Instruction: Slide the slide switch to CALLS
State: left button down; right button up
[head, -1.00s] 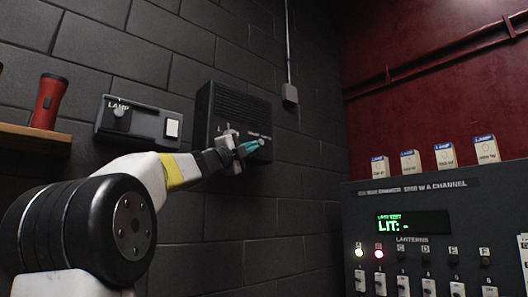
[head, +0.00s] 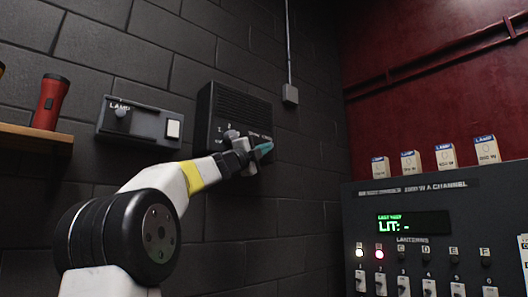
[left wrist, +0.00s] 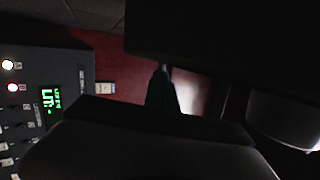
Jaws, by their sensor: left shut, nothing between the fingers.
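A black wall box (head: 240,108) with a grille and small white lettering hangs on the dark block wall. I cannot read its labels clearly, and its slide switch is hidden or too small to make out. My left gripper (head: 264,151) is shut and empty, its teal fingertips in front of the box's lower right part. Whether the tips touch the box I cannot tell. In the left wrist view the dark fingers (left wrist: 162,92) show in the middle. My right gripper is in neither view.
A grey LAMP switch box (head: 140,122) is on the wall to the left. A red flashlight (head: 50,101) stands on a wooden shelf (head: 35,135). A dimmer panel (head: 435,215) with a green display and several lamp boxes on top stands at right.

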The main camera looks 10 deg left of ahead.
pick_arm(q)
jog(key=shift+s, duration=0.1)
jog(key=v, duration=0.7)
jog(key=shift+s+a+f, duration=0.15)
jog(key=shift+s+f, duration=0.1)
dwell(0.4)
